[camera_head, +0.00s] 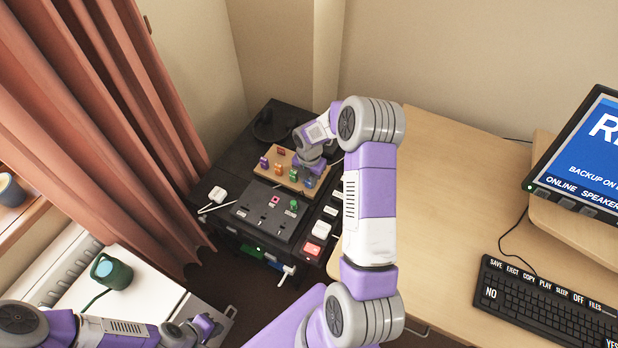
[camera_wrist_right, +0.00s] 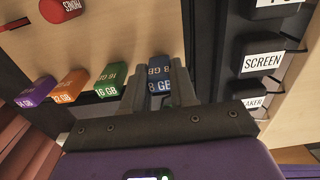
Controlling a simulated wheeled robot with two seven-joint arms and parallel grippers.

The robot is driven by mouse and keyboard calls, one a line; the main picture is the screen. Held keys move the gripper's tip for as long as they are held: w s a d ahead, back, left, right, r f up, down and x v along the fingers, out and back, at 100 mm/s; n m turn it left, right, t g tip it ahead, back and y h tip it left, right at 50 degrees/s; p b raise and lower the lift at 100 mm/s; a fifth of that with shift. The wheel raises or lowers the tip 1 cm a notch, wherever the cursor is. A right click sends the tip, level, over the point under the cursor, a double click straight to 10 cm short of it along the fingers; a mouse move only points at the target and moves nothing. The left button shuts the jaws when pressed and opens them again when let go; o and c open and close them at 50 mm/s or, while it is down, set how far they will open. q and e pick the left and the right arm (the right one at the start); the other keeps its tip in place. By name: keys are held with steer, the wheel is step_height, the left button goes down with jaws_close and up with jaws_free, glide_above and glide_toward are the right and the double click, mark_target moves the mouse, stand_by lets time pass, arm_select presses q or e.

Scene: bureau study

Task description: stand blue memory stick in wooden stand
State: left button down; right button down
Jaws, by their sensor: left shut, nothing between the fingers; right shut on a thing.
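The wooden stand (camera_head: 290,184) is a light board on the dark cabinet. It shows at the left of the right wrist view (camera_wrist_right: 120,35). The blue memory stick (camera_wrist_right: 158,84), marked 8 GB, is between the fingers of my right gripper (camera_wrist_right: 157,92), which is shut on it. It looks upright, in line with the other sticks; whether its lower end is seated is hidden. In the head view the blue stick (camera_head: 309,183) shows at the right end of the row, below my right gripper (camera_head: 309,172). My left gripper (camera_head: 212,326) is shut and empty, low at left.
Purple (camera_wrist_right: 37,92), orange (camera_wrist_right: 70,86) and green (camera_wrist_right: 110,79) sticks stand beside the blue one. A red PHONES piece (camera_wrist_right: 60,9) is behind. A black slotted panel (camera_head: 262,220) lies in front. Labelled black blocks (camera_wrist_right: 262,55) flank the stand on the right.

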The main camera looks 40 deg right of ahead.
steer(key=shift+f, duration=0.15)
steer(key=c, duration=0.8)
jaws_free()
step_height(320, 180, up, 8)
steer(key=shift+f+p, duration=0.2)
steer(key=shift+p, duration=0.85)
steer(key=shift+r, duration=0.1)
